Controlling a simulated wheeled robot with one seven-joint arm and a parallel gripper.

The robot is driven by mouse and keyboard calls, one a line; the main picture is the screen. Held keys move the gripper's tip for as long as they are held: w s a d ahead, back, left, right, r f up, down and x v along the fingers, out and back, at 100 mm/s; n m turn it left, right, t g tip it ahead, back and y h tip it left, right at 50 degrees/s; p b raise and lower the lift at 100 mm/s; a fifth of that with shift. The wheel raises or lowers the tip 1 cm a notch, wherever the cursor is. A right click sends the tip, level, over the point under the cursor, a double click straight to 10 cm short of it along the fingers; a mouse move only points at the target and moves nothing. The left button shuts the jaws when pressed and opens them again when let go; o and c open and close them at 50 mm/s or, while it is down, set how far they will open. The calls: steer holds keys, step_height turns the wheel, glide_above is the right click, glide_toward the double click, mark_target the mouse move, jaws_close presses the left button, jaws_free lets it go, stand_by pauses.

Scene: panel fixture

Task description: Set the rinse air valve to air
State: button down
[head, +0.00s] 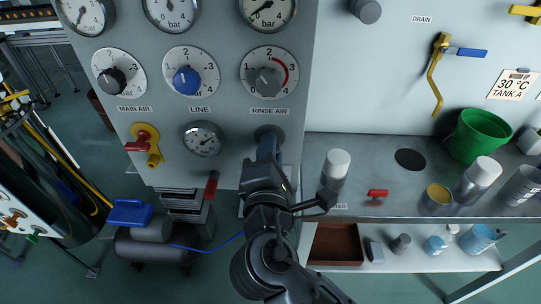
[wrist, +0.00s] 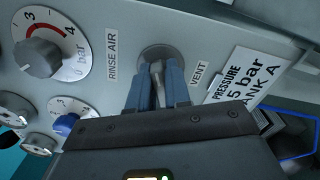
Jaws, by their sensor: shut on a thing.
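The rinse air valve has a round dark base (head: 268,133) on the grey panel, just below the RINSE AIR label (head: 269,111). In the wrist view its grey handle (wrist: 156,74) stands between my two blue-grey fingers. My gripper (head: 268,146) is shut on this handle, with the fingers on either side of it. The wrist view shows the RINSE AIR label (wrist: 112,56) on one side of the valve and a VENT label (wrist: 198,76) on the other. My gripper hides much of the handle, so I cannot tell its exact setting.
The rinse air regulator knob (head: 268,81) sits above the valve. A small gauge (head: 203,138) and a red lever (head: 211,187) are to the left. A white-capped bottle (head: 336,167) stands close at right on the bench, beside my arm. A tank sign (wrist: 243,80) is beside VENT.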

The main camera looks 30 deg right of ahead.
steer(key=shift+f+m+b, duration=0.2)
steer(key=shift+m+b, duration=1.25)
steer(key=shift+m, duration=0.85)
steer(key=c, duration=1.2)
jaws_free()
steer(key=shift+o, duration=0.2)
steer(key=v, duration=0.8)
steer(key=shift+b, duration=0.45)
steer(key=shift+w, duration=0.1)
